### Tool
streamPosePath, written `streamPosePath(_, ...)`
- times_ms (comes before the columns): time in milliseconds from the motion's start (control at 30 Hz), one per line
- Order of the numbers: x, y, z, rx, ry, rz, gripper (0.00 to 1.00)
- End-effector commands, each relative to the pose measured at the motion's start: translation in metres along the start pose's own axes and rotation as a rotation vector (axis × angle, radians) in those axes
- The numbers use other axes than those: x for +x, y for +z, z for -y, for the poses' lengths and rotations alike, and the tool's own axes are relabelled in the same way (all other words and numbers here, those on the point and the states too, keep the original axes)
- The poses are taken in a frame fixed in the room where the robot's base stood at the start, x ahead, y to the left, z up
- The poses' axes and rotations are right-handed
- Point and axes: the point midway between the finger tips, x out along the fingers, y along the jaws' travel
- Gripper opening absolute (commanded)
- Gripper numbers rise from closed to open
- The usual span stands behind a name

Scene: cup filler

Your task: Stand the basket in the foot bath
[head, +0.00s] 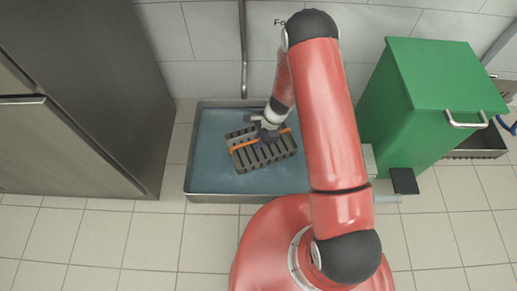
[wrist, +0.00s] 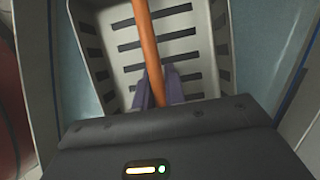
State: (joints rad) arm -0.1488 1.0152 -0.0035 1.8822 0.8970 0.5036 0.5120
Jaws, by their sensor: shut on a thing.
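The basket (head: 265,157) is a grey slotted box with an orange handle (head: 241,146) across its top. In the head view it is over the blue-floored foot bath (head: 196,187), within its rim. The basket also shows in the wrist view (wrist: 180,45), with the foot bath's blue floor (wrist: 262,30) around it. My gripper (head: 268,134) is shut on the orange handle, seen between the dark fingers in the wrist view (wrist: 158,90). I cannot tell whether the basket's underside touches the bath floor.
A green bin (head: 420,100) with a pedal (head: 404,181) stands right of the bath. A large grey steel cabinet (head: 90,90) stands to the left. A pipe (head: 243,60) runs down the tiled wall behind the bath. The tiled floor (head: 110,235) at the front left is clear.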

Motion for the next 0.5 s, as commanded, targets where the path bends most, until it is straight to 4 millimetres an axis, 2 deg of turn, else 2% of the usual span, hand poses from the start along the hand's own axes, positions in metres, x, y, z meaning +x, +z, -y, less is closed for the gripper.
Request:
streamPosePath(167,0.013,-0.005,0.000,-0.001,0.001,0.000,0.00)
streamPosePath(367,0.040,-0.017,0.000,0.000,0.001,0.000,0.00)
streamPosePath(500,0.042,-0.018,0.001,-0.002,-0.001,-0.001,0.00)
